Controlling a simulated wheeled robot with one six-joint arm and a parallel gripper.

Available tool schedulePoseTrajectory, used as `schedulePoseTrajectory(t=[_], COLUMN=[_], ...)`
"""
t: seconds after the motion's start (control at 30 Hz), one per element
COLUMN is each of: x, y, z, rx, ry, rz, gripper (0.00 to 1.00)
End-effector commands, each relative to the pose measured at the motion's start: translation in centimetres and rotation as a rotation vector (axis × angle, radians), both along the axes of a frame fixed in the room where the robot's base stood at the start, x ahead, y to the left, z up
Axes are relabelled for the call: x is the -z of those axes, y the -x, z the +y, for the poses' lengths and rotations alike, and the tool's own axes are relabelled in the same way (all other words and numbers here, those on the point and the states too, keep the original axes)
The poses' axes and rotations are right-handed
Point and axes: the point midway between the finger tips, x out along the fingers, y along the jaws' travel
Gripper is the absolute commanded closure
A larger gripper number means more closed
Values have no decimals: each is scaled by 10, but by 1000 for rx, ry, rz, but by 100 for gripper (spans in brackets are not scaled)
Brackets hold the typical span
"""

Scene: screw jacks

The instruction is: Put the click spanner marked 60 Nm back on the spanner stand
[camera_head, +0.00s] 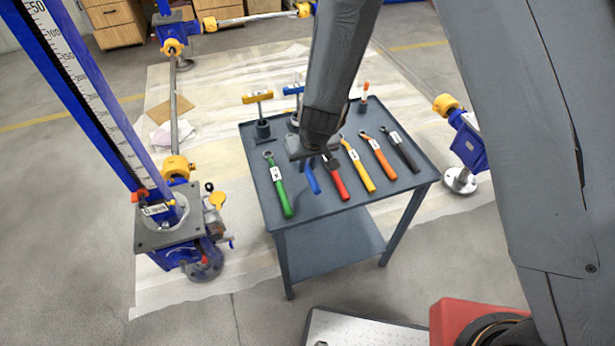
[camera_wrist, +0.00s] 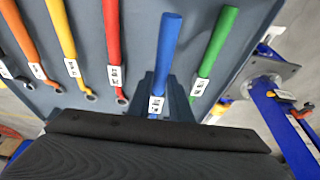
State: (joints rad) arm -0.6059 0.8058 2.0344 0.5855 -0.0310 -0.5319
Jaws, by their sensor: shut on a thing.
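A row of spanners with coloured handles lies on a blue-grey table (camera_head: 330,208): green (camera_head: 280,190), red (camera_head: 338,180), yellow (camera_head: 358,168), orange (camera_head: 378,155) and black (camera_head: 403,152). A blue spanner (camera_head: 312,178) shows between the green and red ones, its upper end hidden by my gripper (camera_head: 308,152). In the wrist view, the gripper (camera_wrist: 160,104) is shut on the blue spanner (camera_wrist: 166,50) near its white label (camera_wrist: 156,104). I cannot read the label markings, nor tell whether the blue spanner touches the table. I cannot make out a separate spanner stand.
T-handled tools with yellow (camera_head: 257,97) and blue (camera_head: 292,89) tops stand at the table's back. A blue column with a scale (camera_head: 95,100) rises at left. A blue jack (camera_head: 468,148) stands at right.

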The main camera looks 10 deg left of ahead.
Motion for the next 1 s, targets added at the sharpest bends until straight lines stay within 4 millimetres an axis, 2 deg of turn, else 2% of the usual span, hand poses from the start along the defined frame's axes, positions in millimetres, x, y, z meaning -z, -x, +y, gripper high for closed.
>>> schedulePoseTrajectory(t=[0.27, 0.6, 1.0], x=[10, 39, 40], y=[-2, -2, -1], z=[0, -1, 0], rx=[0, 1, 1], ry=[-2, 0, -1], rz=[-3, -1, -2], gripper=[100, 100, 100])
